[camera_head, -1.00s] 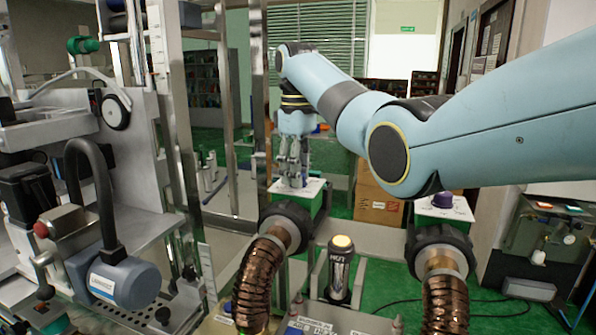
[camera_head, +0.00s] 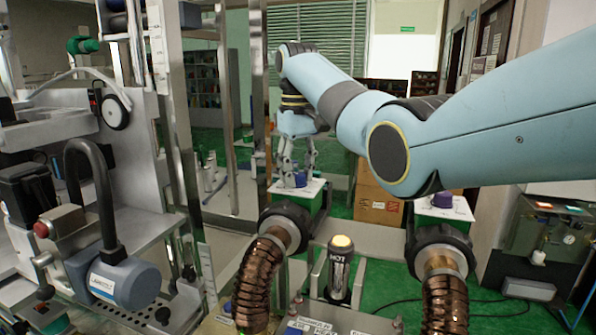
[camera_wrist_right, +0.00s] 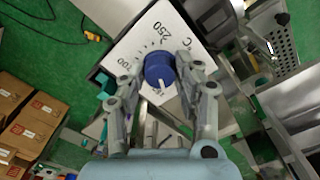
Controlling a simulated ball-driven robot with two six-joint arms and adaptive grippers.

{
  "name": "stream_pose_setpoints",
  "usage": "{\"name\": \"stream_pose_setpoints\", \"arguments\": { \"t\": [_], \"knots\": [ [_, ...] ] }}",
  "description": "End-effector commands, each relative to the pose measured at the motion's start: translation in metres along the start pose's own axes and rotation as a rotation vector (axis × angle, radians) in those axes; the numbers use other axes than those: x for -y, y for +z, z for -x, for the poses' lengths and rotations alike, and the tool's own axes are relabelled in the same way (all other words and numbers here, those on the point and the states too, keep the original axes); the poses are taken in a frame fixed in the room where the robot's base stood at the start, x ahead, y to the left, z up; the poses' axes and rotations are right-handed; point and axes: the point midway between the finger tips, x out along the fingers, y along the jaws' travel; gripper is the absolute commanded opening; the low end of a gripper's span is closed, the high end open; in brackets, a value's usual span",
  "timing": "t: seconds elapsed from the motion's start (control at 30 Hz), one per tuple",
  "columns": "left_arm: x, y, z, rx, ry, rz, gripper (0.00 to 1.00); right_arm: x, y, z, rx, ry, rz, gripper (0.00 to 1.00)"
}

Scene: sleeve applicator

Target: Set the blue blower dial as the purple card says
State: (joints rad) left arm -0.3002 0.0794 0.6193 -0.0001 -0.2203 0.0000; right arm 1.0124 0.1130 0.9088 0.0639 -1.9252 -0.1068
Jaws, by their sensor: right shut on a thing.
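My right gripper (camera_wrist_right: 160,72) is shut on the dial, one finger on each side. In the head view my right gripper (camera_head: 297,178) reaches down to the dial (camera_head: 300,180) on its green box with a white top. I see no purple card. My left gripper is not in view.
A purple dial (camera_head: 442,200) sits on a similar white-topped box to the right. Two black-collared copper hoses (camera_head: 258,285) and a labelled black cylinder (camera_head: 340,272) stand in front. A grey machine (camera_head: 110,200) fills the left; cardboard boxes (camera_head: 378,200) are behind.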

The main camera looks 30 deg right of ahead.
Motion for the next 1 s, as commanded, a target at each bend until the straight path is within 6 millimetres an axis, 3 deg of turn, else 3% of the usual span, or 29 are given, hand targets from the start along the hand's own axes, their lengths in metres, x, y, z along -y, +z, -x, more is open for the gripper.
{"name": "stream_pose_setpoints", "arguments": {
  "t": [0.27,0.3,0.47,0.8,1.0],
  "knots": [
    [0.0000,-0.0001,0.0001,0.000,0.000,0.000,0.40,0.0000,-0.0014,0.0017,-0.007,0.000,0.000,0.00],
    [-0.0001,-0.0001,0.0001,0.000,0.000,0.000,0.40,0.0000,-0.0014,0.0017,-0.007,0.000,0.000,0.33],
    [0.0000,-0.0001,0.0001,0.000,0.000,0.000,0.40,0.0000,-0.0010,0.0012,-0.005,0.000,0.000,0.54],
    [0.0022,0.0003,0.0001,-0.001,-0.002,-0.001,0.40,0.0000,-0.0004,0.0005,-0.002,0.000,0.017,0.55],
    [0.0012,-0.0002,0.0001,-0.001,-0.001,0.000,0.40,0.0003,-0.0002,0.0003,-0.001,0.000,0.191,0.55]
  ]
}}
